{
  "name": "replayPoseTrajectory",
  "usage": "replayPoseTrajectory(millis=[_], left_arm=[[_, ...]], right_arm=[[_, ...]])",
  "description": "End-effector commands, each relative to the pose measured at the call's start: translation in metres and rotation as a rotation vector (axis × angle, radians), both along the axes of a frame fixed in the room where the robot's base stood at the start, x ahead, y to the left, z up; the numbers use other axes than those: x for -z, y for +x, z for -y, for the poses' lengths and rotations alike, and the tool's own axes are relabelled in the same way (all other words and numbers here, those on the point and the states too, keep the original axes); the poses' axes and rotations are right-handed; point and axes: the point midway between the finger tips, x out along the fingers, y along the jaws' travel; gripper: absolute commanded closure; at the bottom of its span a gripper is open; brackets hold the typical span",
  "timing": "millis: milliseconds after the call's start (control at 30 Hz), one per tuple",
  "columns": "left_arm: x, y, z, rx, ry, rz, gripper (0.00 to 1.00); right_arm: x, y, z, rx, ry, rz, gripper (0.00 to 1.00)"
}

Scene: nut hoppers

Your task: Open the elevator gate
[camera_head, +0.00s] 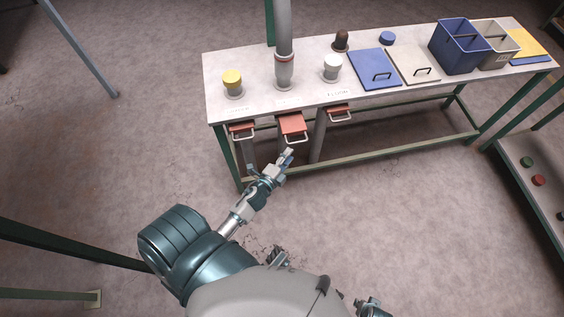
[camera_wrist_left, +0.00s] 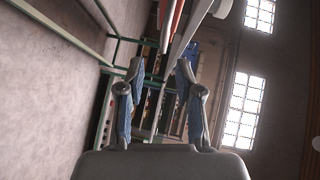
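Three red gates with pale handles sit under the front edge of the table: a left one (camera_head: 241,130), a middle one (camera_head: 292,125) and a right one (camera_head: 337,112). The middle one sticks out furthest. The labels above them are too small to read, so I cannot tell which is the elevator gate. My left gripper (camera_head: 287,159) is just below and in front of the middle gate, apart from its handle. In the left wrist view its fingers (camera_wrist_left: 160,68) are spread with nothing between them; a red gate (camera_wrist_left: 172,22) shows beyond, at the top. A teal part at the bottom edge may be my right gripper.
The table (camera_head: 250,61) carries a yellow-capped hopper (camera_head: 232,80), a tall grey tube (camera_head: 284,45), a white-topped hopper (camera_head: 332,66), blue and beige lids and bins. Green legs and a low rail (camera_head: 400,149) stand below. The floor in front is clear.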

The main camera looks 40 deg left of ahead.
Motion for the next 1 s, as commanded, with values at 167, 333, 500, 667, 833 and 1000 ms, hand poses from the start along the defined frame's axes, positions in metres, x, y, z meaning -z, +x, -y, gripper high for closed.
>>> replayPoseTrajectory(millis=[167,333,500,667,833,1000], left_arm=[[-0.002,-0.029,-0.001,-0.002,-0.001,-0.003,0.65],[-0.004,-0.039,0.0,-0.002,0.0,-0.001,0.65],[-0.005,-0.04,0.001,-0.002,0.001,-0.001,0.65],[-0.004,-0.04,0.0,-0.002,0.0,-0.001,0.65],[-0.004,-0.039,0.0,-0.002,0.0,-0.001,0.65],[0.016,-0.045,0.0,-0.044,-0.089,-0.067,0.65]], right_arm=[[0.0,0.0,0.0,0.0,0.001,0.0,0.6],[0.0,0.001,0.0,0.0,0.001,0.0,0.6],[0.001,0.001,0.001,0.0,0.003,0.0,0.6],[0.001,0.001,0.001,0.001,0.0,0.0,0.6],[0.001,0.001,0.001,0.001,0.0,0.0,0.6],[0.006,0.001,0.0,0.0,0.002,-0.001,0.6]])
